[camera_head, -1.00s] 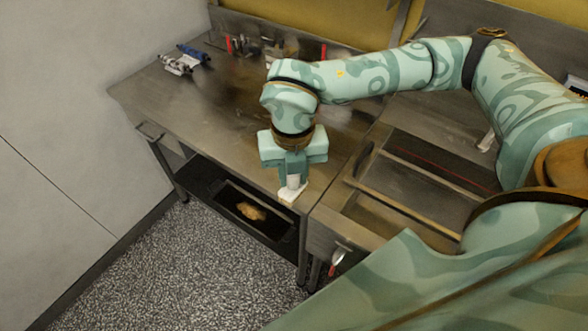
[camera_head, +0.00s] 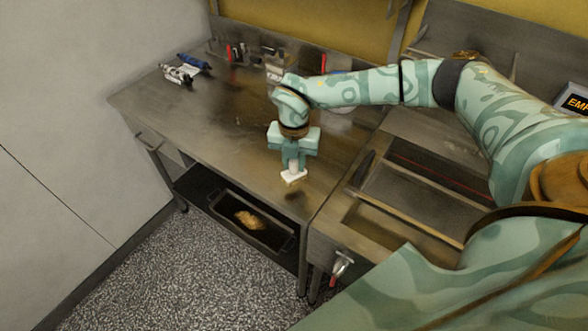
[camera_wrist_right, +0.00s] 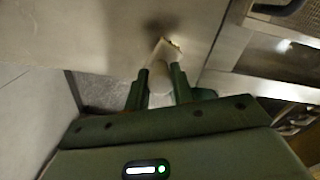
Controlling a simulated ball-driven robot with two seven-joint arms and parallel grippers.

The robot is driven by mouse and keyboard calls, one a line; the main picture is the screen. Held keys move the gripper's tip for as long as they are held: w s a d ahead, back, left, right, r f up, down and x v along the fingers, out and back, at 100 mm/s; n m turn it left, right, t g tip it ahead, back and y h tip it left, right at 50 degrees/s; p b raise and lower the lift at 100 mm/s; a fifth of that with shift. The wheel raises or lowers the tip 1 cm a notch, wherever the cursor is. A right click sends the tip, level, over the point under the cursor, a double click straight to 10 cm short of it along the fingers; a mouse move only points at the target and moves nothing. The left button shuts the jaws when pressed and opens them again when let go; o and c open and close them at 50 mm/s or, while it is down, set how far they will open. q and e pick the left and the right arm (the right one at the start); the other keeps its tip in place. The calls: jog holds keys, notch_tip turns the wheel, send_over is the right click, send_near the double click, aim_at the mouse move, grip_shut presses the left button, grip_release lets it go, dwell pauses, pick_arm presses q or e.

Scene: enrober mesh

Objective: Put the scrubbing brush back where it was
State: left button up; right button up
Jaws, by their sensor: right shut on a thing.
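My right gripper (camera_head: 293,160) points down over the near right part of the steel table (camera_head: 205,125). It is shut on the scrubbing brush (camera_head: 294,176), which has a white block and a pale handle. My left gripper is not in view.
The enrober with its mesh bed (camera_head: 410,190) stands right of the table. A blue roll and a patterned item (camera_head: 178,74) lie at the back left. Small red-handled tools (camera_head: 231,53) stand along the back. A dark tray (camera_head: 252,222) sits on the lower shelf. The table's middle is clear.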

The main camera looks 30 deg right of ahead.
aim_at(294, 169)
jog(key=shift+w+d+f, duration=0.1)
jog(key=shift+w+f, duration=0.05)
jog(key=shift+f, duration=1.65)
jog(key=shift+f, duration=0.1)
jog(key=o, duration=1)
jog(key=shift+c, duration=0.2)
notch_tip(294, 169, up, 12)
jog(key=shift+r+p, duration=0.2)
jog(key=shift+p, duration=0.35)
